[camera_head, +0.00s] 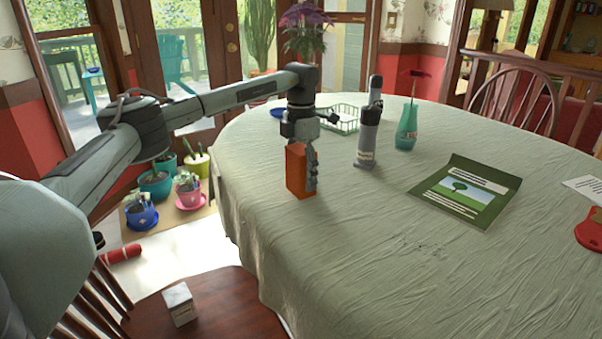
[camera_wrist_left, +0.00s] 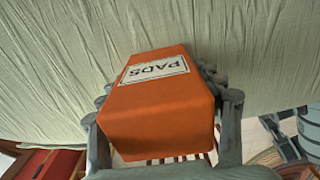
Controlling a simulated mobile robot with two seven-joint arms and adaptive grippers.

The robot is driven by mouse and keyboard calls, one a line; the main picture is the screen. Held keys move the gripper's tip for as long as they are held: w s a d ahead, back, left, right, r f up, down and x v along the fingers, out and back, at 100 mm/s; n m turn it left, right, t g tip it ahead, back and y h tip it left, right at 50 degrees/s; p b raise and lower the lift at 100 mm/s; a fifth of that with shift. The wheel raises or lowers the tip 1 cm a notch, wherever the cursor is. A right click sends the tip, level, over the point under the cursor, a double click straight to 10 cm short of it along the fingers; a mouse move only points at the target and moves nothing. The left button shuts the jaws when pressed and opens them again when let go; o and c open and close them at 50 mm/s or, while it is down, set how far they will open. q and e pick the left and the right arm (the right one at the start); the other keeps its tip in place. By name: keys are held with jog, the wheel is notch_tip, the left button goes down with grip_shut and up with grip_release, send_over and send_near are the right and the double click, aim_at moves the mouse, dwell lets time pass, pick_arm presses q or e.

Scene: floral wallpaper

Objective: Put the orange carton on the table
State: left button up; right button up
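The orange carton (camera_head: 297,171) is upright at the near left part of the table (camera_head: 400,270), close to its edge. In the left wrist view the carton (camera_wrist_left: 160,105) fills the middle, with a white "PADS" label facing the camera. My left gripper (camera_head: 309,168) reaches down from above with its fingers on either side of the carton, shut on it. In the wrist view the fingers (camera_wrist_left: 160,118) press against its sides. I cannot tell whether the carton's bottom touches the tablecloth. My right gripper is not in view.
A grey labelled bottle (camera_head: 367,138) stands right of the carton, with a teal vase (camera_head: 406,130) beyond it. A wire basket (camera_head: 346,117) is behind. A green booklet (camera_head: 466,191) lies to the right. A chair seat (camera_head: 225,305) holds a small white box (camera_head: 179,304).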

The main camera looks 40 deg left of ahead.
pick_arm(q)
jog(key=shift+o, duration=0.9)
jog(key=shift+r, duration=0.15)
